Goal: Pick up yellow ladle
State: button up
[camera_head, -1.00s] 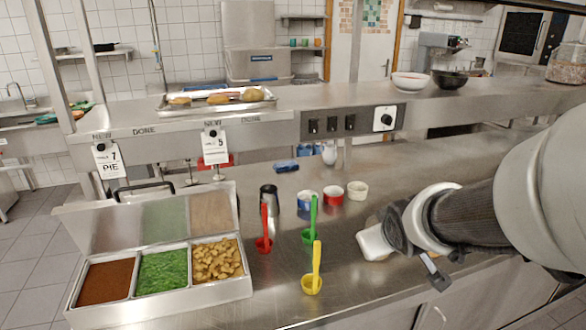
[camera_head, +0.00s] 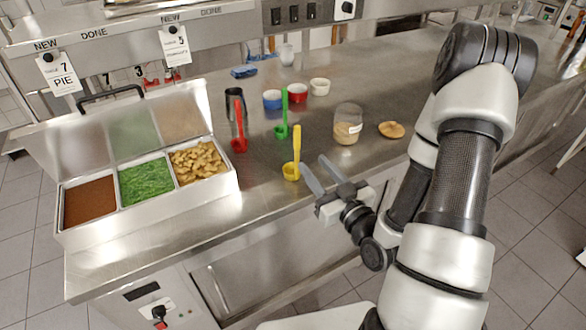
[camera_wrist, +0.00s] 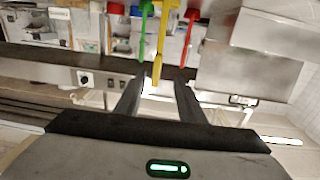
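The yellow ladle (camera_head: 297,145) stands upright on the steel counter, its bowl down near the front edge. My gripper (camera_head: 313,162) is open and empty just right of it in the head view, fingers pointing towards it. In the wrist view the yellow ladle (camera_wrist: 159,45) lines up with the gap between the fingertips of my gripper (camera_wrist: 158,80). The ladle appears apart from both fingers; exact depth is unclear.
A green ladle (camera_head: 284,108) and a red ladle (camera_head: 239,118) stand close behind and left. A food tray (camera_head: 150,222) with filled compartments is at left. A glass jar (camera_head: 347,124) and a bun (camera_head: 391,130) stand to the right. Counter around the yellow ladle is clear.

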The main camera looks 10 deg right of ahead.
aim_at(297, 144)
jog(key=b+x, duration=0.2)
jog(key=b, duration=0.1)
jog(key=b+x, duration=0.1)
jog(key=b, duration=0.2)
jog(key=b+x, duration=0.2)
jog(key=b, duration=0.1)
jog(key=shift+w+a+f, duration=0.15)
jog(key=shift+w+f, duration=0.1)
jog(key=x, duration=0.4)
jog(key=shift+w+r+p, duration=0.2)
jog(key=shift+w+p, duration=0.05)
jog(key=shift+p, duration=0.15)
jog(key=x, duration=0.5)
jog(key=shift+w+r, duration=0.25)
jog(key=shift+r, duration=0.1)
jog(key=shift+c, duration=0.4)
grip_shut()
